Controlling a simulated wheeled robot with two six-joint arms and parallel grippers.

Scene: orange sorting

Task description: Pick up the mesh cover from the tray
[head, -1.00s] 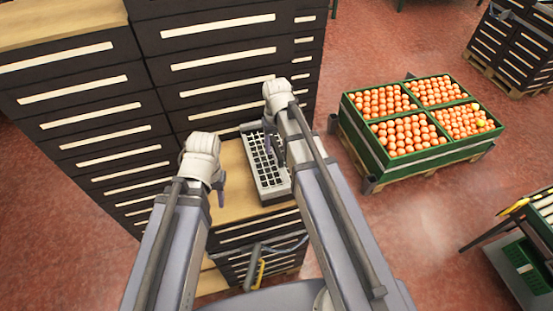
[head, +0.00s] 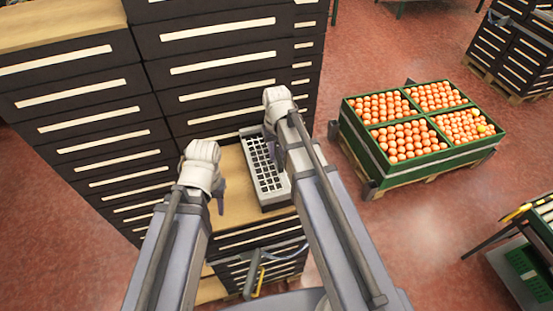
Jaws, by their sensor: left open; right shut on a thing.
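A grey mesh cover (head: 265,175) with a dark grid of openings lies on the light tray (head: 277,205), on a wooden top in front of the dark stacked drawers. My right gripper (head: 271,143) is at the far right side of the cover, mostly hidden by its own wrist. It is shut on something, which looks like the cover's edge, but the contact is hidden. My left gripper (head: 219,200) is open and empty, over the bare wood left of the tray, apart from the cover.
Tall dark drawer stacks (head: 225,60) stand close behind the tray. A green crate (head: 420,158) of oranges in several compartments stands on a pallet to the right. Red floor (head: 430,225) is free between it and a dark table at the lower right.

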